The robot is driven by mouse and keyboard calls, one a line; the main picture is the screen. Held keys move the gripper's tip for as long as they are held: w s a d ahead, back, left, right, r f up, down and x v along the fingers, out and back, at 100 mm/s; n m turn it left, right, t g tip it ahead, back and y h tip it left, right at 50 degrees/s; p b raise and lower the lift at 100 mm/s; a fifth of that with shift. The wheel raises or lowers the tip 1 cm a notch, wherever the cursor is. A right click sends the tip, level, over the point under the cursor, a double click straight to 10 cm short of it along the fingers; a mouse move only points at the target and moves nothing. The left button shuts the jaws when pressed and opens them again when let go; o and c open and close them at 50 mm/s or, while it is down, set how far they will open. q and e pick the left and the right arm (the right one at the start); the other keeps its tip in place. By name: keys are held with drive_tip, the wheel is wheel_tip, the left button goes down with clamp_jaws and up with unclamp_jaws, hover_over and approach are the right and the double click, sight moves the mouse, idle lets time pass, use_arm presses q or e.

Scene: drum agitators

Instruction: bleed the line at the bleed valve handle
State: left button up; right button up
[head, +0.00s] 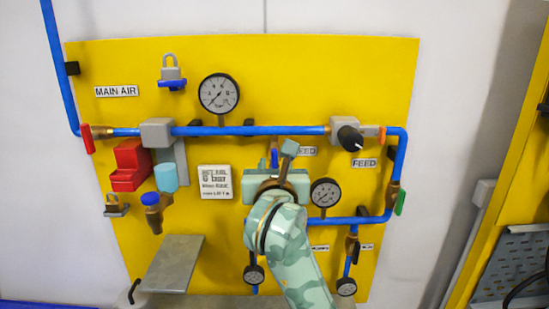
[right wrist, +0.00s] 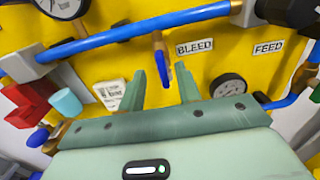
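The bleed valve handle (right wrist: 167,72) is a small blue lever hanging under a short brass stem on the blue pipe. It points down, left of the BLEED label (right wrist: 195,47). In the head view the blue handle (head: 274,157) is partly hidden by my right gripper (head: 277,156). In the right wrist view my right gripper (right wrist: 171,66) is open, with one green finger on each side of the handle in the picture. I cannot tell whether either finger touches it. My left gripper is out of view.
The yellow panel (head: 230,60) carries a round gauge (head: 218,93) above the pipe and another gauge (head: 324,192) right of my gripper. A black knob (head: 350,138), a red box (head: 129,166) and a grey slanted plate (head: 174,263) also stick out.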

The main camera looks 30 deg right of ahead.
sight(274, 157)
drive_tip(key=x, duration=0.6)
drive_tip(key=shift+d, duration=0.1)
clamp_jaws()
